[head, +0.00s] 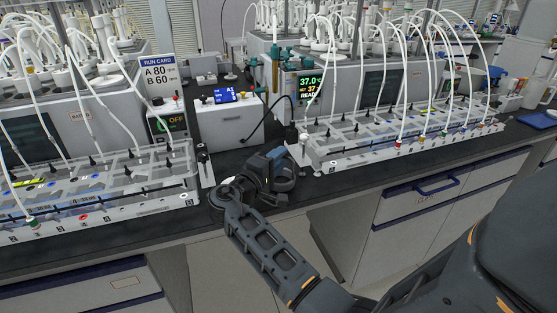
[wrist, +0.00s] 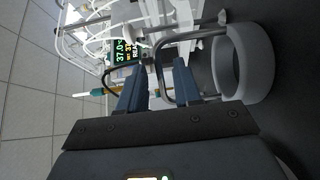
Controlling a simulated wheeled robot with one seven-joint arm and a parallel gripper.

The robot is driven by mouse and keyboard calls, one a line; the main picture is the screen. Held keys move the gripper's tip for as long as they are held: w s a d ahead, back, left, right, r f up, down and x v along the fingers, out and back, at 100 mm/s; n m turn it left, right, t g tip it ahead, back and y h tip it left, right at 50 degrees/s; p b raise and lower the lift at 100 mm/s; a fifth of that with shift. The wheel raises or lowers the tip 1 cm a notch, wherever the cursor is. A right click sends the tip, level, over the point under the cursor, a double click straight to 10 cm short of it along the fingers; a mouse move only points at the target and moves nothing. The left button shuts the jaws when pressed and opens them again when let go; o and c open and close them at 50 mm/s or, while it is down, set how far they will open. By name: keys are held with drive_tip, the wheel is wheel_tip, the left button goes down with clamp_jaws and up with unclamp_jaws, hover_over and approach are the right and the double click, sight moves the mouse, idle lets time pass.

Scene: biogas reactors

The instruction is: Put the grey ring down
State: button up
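The grey ring (wrist: 262,65) is large at the right of the wrist view, over the dark bench. A bent dark grey handle reaches from it to the space between my fingers. In the head view the ring (head: 285,184) is partly hidden by my gripper (head: 268,170), near the bench's front edge. My gripper's two blue-grey fingers (wrist: 160,82) stand apart in the wrist view, with part of the handle between them. I cannot tell whether they press on it, or whether the ring touches the bench.
Clear racks with tubes stand on the left (head: 100,192) and right (head: 400,135). A white control box (head: 225,122) stands behind my gripper. Drawers (head: 430,198) lie below the bench edge. A strip of dark bench is free near the ring.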

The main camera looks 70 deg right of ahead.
drive_tip(key=shift+a+r, duration=0.1)
drive_tip(key=shift+r, duration=0.05)
drive_tip(key=b+v, duration=0.2)
drive_tip(key=v, duration=0.8)
drive_tip(key=shift+w+a, duration=0.3)
drive_tip(key=shift+a, duration=0.55)
drive_tip(key=shift+o, duration=0.3)
